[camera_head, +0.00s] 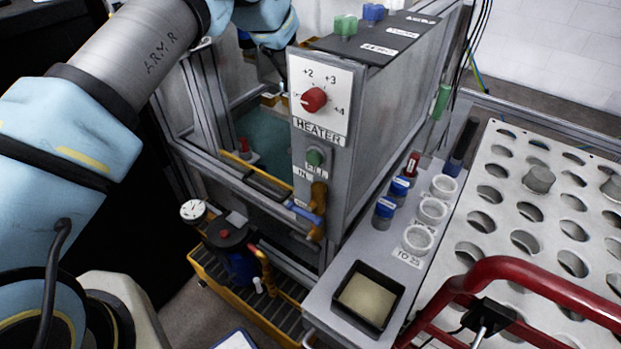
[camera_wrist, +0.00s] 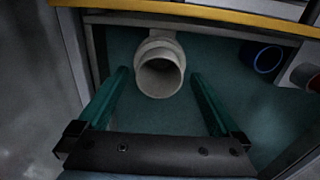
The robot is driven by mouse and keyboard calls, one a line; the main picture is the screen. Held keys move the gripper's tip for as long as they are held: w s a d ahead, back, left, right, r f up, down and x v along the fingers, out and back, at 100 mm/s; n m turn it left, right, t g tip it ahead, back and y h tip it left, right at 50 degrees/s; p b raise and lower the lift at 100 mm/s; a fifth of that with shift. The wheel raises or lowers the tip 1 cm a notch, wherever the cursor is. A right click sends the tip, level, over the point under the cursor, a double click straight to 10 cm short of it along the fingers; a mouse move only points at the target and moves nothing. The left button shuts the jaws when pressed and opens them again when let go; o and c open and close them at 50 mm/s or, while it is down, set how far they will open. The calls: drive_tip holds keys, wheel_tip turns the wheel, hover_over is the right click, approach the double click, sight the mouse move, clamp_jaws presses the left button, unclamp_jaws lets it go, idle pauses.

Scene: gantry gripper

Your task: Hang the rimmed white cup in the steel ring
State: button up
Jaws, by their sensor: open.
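A white cup (camera_wrist: 160,72) with a thick rim shows in the wrist view, its round opening facing the camera. It is over a dark teal surface, near a yellow-edged bar. My gripper (camera_wrist: 160,77) is open, with one green finger to the left of the cup and one to the right. Gaps show between the cup and both fingers, and I cannot tell its depth relative to the fingertips. In the head view my gripper is hidden behind the heater box. I cannot make out the steel ring for certain in either view.
A blue-rimmed round opening (camera_wrist: 267,60) lies right of the cup. In the head view, the grey heater box (camera_head: 385,110) stands beside the teal-floored bay. White round pots (camera_head: 432,211), blue-capped jars (camera_head: 385,210) and a black tray (camera_head: 368,297) stand on the right ledge.

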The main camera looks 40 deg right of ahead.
wheel_tip(320, 180, up, 10)
drive_tip(key=b, duration=0.2)
drive_tip(key=shift+f, duration=0.2)
drive_tip(key=w+a+r+n, duration=0.2)
drive_tip(key=w+a+r, duration=0.2)
drive_tip(key=a, duration=0.4)
drive_tip(key=w+a+r+n, duration=0.2)
drive_tip(key=w+a+r, duration=0.15)
drive_tip(key=a, duration=0.45)
drive_tip(key=w+a+r+n, duration=0.2)
drive_tip(key=w+a+r, duration=0.15)
drive_tip(key=a, duration=0.55)
drive_tip(key=s+a+r+n, duration=0.1)
drive_tip(key=s+a+n, duration=0.1)
drive_tip(key=a, duration=0.6)
drive_tip(key=s+a+r+n+t, duration=0.1)
drive_tip(key=s+a+r+n, duration=0.1)
drive_tip(key=a, duration=0.6)
drive_tip(key=s+a+r+n, duration=0.1)
drive_tip(key=s+a+n, duration=0.2)
drive_tip(key=a, duration=0.5)
drive_tip(key=shift+r+n+t, duration=0.3)
drive_tip(key=shift+n, duration=0.1)
drive_tip(key=shift+s+r, duration=0.1)
